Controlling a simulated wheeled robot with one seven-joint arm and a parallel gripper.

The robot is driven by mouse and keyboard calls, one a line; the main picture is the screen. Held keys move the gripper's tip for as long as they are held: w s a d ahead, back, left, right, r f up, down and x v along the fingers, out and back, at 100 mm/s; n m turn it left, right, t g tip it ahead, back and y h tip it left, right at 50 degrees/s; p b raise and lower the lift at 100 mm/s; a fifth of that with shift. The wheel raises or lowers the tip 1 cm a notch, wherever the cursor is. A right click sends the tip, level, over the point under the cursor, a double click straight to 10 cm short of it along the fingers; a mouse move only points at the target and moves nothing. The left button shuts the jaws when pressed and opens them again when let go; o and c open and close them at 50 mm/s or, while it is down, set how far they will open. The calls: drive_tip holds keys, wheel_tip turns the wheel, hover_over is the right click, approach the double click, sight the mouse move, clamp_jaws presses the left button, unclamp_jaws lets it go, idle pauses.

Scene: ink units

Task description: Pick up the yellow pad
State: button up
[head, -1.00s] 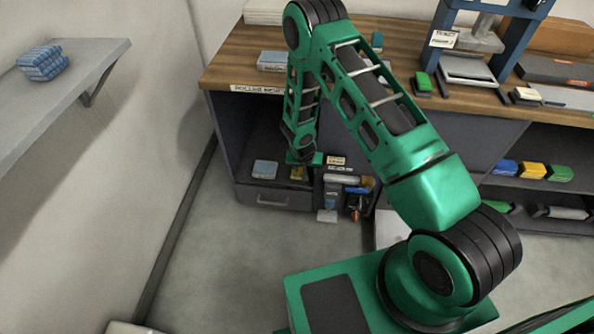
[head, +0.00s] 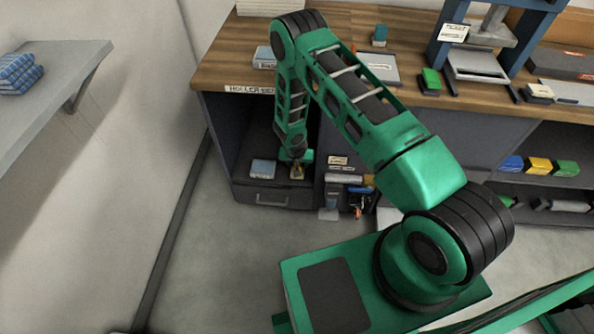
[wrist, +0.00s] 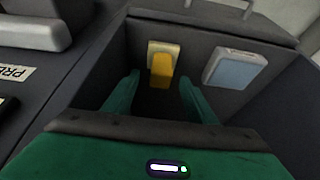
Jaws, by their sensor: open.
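The yellow pad (wrist: 161,70) stands in the open cubby under the worktop, with a paler, cream-coloured part behind its top. It also shows small in the head view (head: 297,173), partly covered by my gripper. My gripper (wrist: 159,80) reaches into the cubby with its two green fingers apart. In the wrist view the pad appears in the gap between the fingertips, just beyond them. I cannot tell whether either finger touches it. In the head view my gripper (head: 300,158) is a dark and green shape right above the pad.
A light blue pad (wrist: 235,69) lies to the right in the wrist view, left of the yellow one in the head view (head: 263,168). The cubby walls are close on both sides. Blue, yellow (head: 539,166) and green blocks sit on the right shelf.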

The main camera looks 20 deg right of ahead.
drive_tip(key=shift+w+x, duration=0.15)
drive_tip(key=shift+x, duration=1.45)
drive_tip(key=shift+w+x, duration=0.1)
drive_tip(key=shift+x, duration=1.5)
drive_tip(key=shift+a, duration=0.1)
drive_tip(key=shift+r, duration=0.1)
drive_tip(key=c, duration=1.3)
drive_tip(key=shift+r, duration=0.75)
wheel_tip(320, 180, up, 3)
drive_tip(key=shift+f, duration=0.2)
drive_tip(key=s+a+r, duration=0.1)
drive_tip(key=a+r, duration=0.1)
drive_tip(key=a, duration=0.1)
drive_tip(key=s+a+r, duration=0.2)
drive_tip(key=a, duration=0.2)
drive_tip(key=s+a+r, duration=0.2)
drive_tip(key=a+r, duration=0.1)
drive_tip(key=shift+s+a, duration=0.15)
drive_tip(key=shift+a, duration=0.1)
